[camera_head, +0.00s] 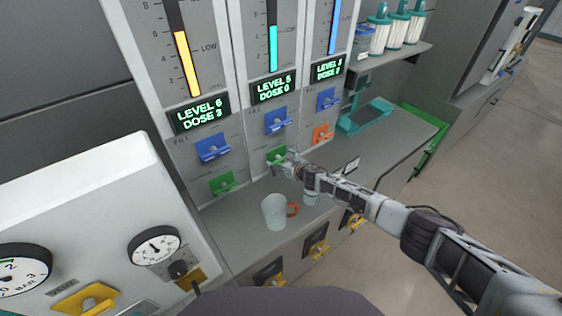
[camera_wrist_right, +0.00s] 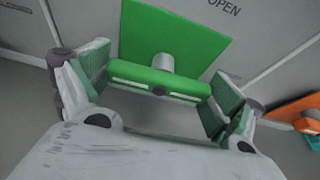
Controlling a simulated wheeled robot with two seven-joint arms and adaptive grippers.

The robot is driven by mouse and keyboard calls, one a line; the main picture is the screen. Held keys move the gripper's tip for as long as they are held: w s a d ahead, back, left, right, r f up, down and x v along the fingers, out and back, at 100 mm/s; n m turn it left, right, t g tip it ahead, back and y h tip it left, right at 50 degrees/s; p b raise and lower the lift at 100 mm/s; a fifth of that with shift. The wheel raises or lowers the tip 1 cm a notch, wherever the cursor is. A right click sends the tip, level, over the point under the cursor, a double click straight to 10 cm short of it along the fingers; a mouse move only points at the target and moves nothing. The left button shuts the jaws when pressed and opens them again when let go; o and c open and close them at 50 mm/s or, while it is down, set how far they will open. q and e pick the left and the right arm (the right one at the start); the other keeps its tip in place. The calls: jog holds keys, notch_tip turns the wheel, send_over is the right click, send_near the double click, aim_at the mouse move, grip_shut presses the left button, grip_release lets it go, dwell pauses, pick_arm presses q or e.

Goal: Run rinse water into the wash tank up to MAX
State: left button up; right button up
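Three tall dispensing columns stand side by side, with yellow, cyan and blue level bars. The middle display (camera_head: 273,87) reads LEVEL 5 DOSE 0; the left display (camera_head: 199,113) reads LEVEL 6 DOSE 3. The right display (camera_head: 328,69) is hard to read. Blue levers sit under the displays, including the middle blue lever (camera_head: 278,121). My right gripper (camera_head: 279,160) is at the middle column's green lever (camera_head: 274,154). In the right wrist view the open fingers (camera_wrist_right: 158,92) straddle this green handle (camera_wrist_right: 160,82); firm contact cannot be told. My left gripper is not in view.
A translucent mug (camera_head: 274,212) with an orange handle stands on the grey counter, left of my right arm. A teal scale (camera_head: 366,117) is at the right. A white panel with gauges (camera_head: 154,246) stands at the left. An orange lever (camera_head: 323,133) is beside the green one.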

jog(key=shift+s+d+r, duration=0.1)
jog(key=shift+d+r, duration=0.05)
dwell(0.5)
jog(key=shift+s+d+r, duration=0.2)
jog(key=shift+s+d, duration=0.05)
jog(key=shift+s, duration=0.05)
jog(key=v, duration=1)
jog(key=shift+s+d, duration=0.2)
jog(key=shift+s, duration=0.1)
dwell(0.3)
dwell(0.9)
dwell(0.5)
